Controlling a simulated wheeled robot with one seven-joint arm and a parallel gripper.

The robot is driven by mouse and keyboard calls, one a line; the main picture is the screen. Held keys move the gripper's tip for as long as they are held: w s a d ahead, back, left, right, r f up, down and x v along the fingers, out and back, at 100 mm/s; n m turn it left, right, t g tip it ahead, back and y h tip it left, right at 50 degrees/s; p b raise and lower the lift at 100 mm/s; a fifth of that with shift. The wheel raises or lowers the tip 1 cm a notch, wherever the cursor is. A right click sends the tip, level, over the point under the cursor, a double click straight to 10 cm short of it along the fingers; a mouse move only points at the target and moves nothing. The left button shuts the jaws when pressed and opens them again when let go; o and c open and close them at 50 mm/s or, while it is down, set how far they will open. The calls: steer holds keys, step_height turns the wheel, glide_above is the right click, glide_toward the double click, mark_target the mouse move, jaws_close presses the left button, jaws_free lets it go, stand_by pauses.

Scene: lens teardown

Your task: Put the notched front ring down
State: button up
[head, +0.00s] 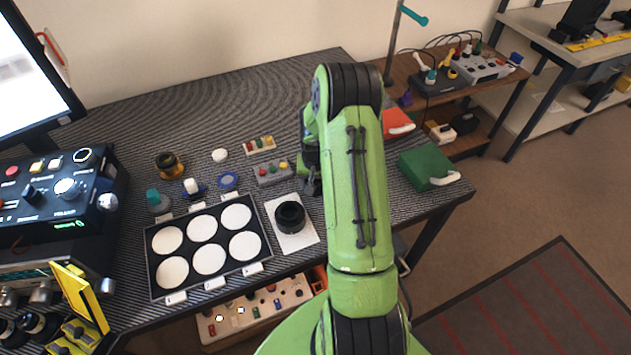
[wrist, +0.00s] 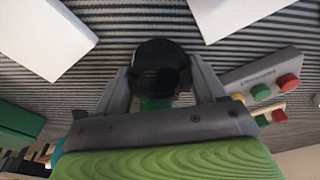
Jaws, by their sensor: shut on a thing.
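My gripper (wrist: 162,88) is shut on a dark, round black part, which I take to be the notched front ring (wrist: 160,66). It sits between the two grey fingers in the wrist view, above the striped bench top. Its notches cannot be made out, and I cannot tell whether it touches the bench. In the head view my gripper (head: 313,184) shows only partly beside the green arm, which hides the held part. A black lens body (head: 290,216) stands on a white mat (head: 301,240) left of the arm.
A black tray (head: 203,282) with several white round pads lies left of the mat. A grey button box (head: 273,174) is close left of my gripper; it also shows in the wrist view (wrist: 262,84). A green box (head: 425,167) and a red box (head: 397,123) stand right.

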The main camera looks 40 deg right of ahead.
steer(key=shift+f, duration=0.1)
steer(key=o, duration=1)
